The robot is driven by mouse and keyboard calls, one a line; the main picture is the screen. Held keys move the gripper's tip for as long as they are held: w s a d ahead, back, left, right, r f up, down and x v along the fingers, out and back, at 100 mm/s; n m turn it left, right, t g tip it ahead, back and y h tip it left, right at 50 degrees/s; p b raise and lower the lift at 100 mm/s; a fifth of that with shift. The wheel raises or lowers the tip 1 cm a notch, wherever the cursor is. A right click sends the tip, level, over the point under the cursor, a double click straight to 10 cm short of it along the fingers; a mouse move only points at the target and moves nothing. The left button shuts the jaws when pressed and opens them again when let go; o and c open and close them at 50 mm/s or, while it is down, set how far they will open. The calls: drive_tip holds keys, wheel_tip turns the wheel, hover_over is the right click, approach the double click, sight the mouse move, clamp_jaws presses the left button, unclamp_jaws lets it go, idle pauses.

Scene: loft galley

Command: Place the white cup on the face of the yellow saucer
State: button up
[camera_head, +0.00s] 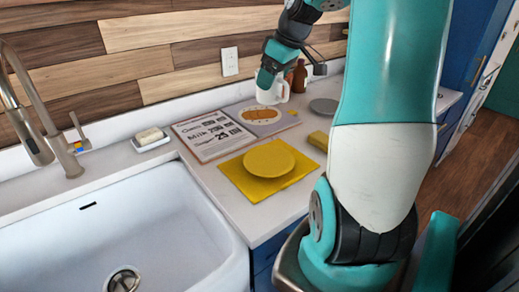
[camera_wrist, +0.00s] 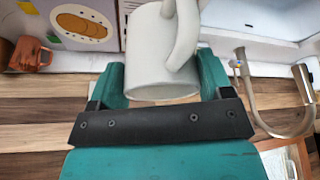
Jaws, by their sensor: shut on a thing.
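The white cup (camera_head: 270,92) is held in my gripper (camera_head: 272,76) above the back of the counter. In the wrist view the cup (camera_wrist: 152,62) sits between the two teal fingers of my gripper (camera_wrist: 160,80), with its handle towards the camera's upper right. The yellow saucer (camera_head: 269,161) lies on a yellow mat (camera_head: 240,182) on the counter, nearer than the cup and apart from it. Its face is bare. The saucer is not seen in the wrist view.
A printed sheet (camera_head: 212,137) and a placemat with a food picture (camera_head: 245,117) lie behind the saucer. A yellow block (camera_head: 319,140), a grey disc (camera_head: 324,106) and brown bottles (camera_head: 299,77) stand to the right. The sink (camera_head: 130,235), faucet (camera_head: 40,120) and soap dish (camera_head: 151,141) are left.

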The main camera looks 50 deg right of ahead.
wheel_tip(320, 180, down, 19)
drive_tip(key=shift+s+f+p, duration=0.1)
drive_tip(key=shift+p, duration=0.7)
drive_tip(key=shift+f, duration=0.1)
drive_tip(key=o, duration=1)
drive_tip(key=shift+o, duration=0.2)
